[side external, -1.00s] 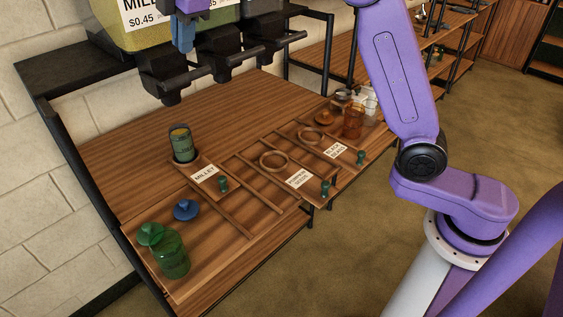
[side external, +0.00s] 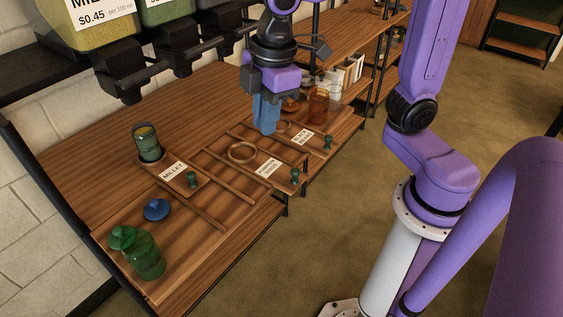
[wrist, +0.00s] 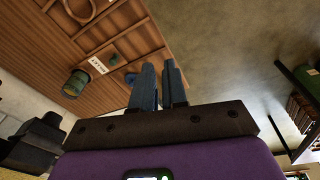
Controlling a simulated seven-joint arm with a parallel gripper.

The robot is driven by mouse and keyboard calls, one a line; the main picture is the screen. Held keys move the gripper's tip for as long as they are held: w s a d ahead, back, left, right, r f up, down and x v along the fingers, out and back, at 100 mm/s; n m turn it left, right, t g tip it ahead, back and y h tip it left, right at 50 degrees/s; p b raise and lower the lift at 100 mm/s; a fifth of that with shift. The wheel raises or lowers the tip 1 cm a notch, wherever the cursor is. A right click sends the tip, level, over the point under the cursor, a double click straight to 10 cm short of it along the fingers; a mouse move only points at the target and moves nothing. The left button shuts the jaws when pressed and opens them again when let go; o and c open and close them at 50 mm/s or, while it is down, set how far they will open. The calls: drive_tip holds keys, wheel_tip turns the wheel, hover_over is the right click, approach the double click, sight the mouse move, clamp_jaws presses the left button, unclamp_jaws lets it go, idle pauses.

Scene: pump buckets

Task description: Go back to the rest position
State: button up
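My gripper (side external: 265,115) hangs above the far part of the wooden counter, fingers pointing down. In the wrist view its two blue fingers (wrist: 159,68) stand a narrow gap apart with nothing between them. A green jar (side external: 148,143) stands upright in the holder by the MILLET label (side external: 173,170). It also shows in the wrist view (wrist: 75,84). An amber jar (side external: 318,106) stands at the far end of the tray, right of my gripper.
Black dispensers (side external: 128,72) overhang the counter's back edge on the left. An empty wooden ring holder (side external: 243,152) and small green knobs (side external: 294,176) lie along the tray. White containers (side external: 345,72) stand behind the amber jar. Open floor (side external: 300,250) lies in front.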

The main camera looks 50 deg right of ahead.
drive_tip(key=s+d+f+m, duration=0.1)
drive_tip(key=s+d+f, duration=0.2)
drive_tip(key=s, duration=0.4)
drive_tip(key=s+d+f+g, duration=0.1)
drive_tip(key=s+d+f, duration=0.2)
drive_tip(key=s+d, duration=0.3)
drive_tip(key=shift+s+d+f+m, duration=0.3)
drive_tip(key=shift+s+f+m, duration=0.1)
drive_tip(key=shift+s, duration=0.15)
